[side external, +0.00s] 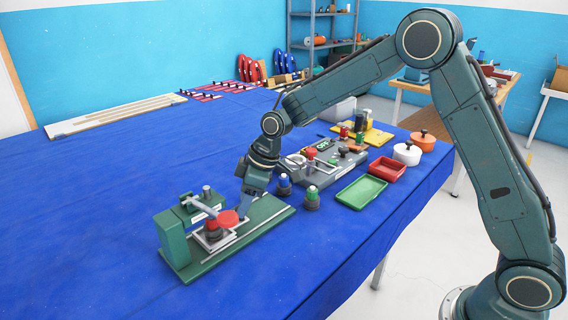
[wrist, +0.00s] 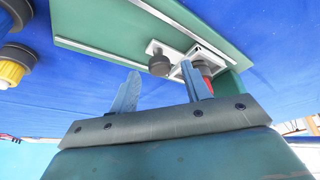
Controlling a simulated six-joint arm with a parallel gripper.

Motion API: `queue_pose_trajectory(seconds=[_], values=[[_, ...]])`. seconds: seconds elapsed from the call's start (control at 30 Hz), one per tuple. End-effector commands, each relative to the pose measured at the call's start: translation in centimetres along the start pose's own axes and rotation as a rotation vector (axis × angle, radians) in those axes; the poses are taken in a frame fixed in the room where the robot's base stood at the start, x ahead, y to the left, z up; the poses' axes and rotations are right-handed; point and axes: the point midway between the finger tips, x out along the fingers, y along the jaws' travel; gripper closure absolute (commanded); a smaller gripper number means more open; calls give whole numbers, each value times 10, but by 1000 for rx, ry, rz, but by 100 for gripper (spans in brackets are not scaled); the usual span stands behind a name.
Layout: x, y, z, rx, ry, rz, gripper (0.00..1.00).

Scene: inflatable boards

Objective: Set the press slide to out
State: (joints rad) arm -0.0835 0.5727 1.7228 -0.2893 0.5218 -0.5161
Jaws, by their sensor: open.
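The press is a green base (side external: 265,225) with an upright block (side external: 173,238) at its left end and a grey arm (side external: 203,206) reaching over the slide. The pale slide plate (side external: 222,240) sits near the upright, with a dark red part (side external: 212,229) on it. A red disc (side external: 228,218) shows beside that. My gripper (side external: 243,213) is low over the base, right of the disc. In the wrist view, my open gripper (wrist: 160,70) has its fingers apart near the slide's dark round knob (wrist: 160,64). I cannot tell whether they touch it.
Beyond are a grey fixture (side external: 322,165), a green tray (side external: 361,192), a red tray (side external: 387,169) and pots. The blue table is clear left of the press.

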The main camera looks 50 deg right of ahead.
Motion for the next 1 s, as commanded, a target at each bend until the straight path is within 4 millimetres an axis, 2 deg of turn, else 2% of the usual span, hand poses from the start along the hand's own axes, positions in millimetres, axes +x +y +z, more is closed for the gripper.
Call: queue_pose_trajectory(seconds=[0.2, 0.5, 0.53, 0.77, 1.0], values=[[14, 0, 0, 0, 0, 0, 52], [15, 0, 0, 0, 0, 1, 52], [15, 0, 0, 0, 0, 1, 54], [15, 0, 0, 0, 0, 0, 100], [14, 3, 2, 2, 0, 1, 100]])
